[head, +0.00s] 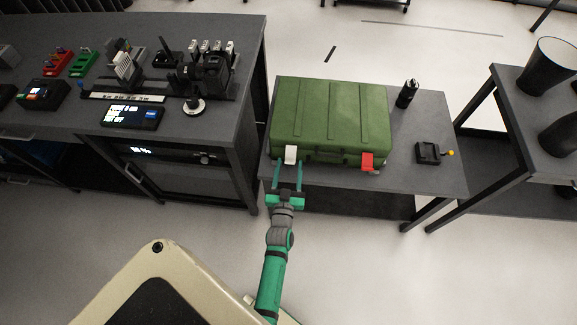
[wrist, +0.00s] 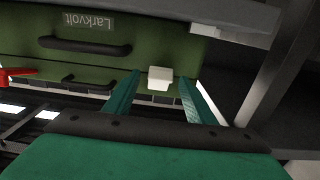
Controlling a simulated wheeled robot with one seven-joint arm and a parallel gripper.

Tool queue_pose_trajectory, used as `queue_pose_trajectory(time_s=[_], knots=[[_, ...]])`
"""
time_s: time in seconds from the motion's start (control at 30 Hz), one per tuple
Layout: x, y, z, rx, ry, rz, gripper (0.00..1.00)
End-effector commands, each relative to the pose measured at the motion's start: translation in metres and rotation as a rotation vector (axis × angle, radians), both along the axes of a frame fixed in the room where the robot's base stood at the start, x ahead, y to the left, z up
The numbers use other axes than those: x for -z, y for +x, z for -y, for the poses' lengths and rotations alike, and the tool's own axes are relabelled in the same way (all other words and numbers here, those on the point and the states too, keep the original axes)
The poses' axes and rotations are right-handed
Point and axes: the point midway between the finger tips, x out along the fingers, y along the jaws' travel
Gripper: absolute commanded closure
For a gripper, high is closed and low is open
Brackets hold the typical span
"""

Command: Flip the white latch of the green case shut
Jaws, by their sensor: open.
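The green case (head: 330,112) lies closed-lidded on a dark table, and its front with a handle and upside-down "Larkvolt" lettering shows in the wrist view (wrist: 125,28). The white latch (head: 291,154) is at the left of its front edge. In the wrist view the white latch (wrist: 160,78) sticks out between my fingers. A red latch (head: 367,161) is at the right of the case front. My gripper (head: 287,168) is open, with its green fingers on either side of the white latch. I cannot tell whether the fingers touch the latch or the case.
A black bottle (head: 408,93) and a small black box with a yellow knob (head: 429,153) stand right of the case on the table (head: 425,187). A workbench (head: 240,75) with several devices is at left. Another table with black vessels (head: 548,66) is at right.

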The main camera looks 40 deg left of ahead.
Motion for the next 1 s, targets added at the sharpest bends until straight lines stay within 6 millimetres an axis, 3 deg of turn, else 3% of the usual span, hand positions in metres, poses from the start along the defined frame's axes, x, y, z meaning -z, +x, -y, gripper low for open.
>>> queue_pose_trajectory(time_s=[0.33,0.5,1.0], knots=[[-0.0001,0.003,-0.0009,0.001,0.0,0.0,0.52],[-0.0001,0.0023,-0.0021,-0.001,0.0,0.0,0.91],[0.0055,0.0039,-0.0051,-0.004,0.039,0.062,0.91]])
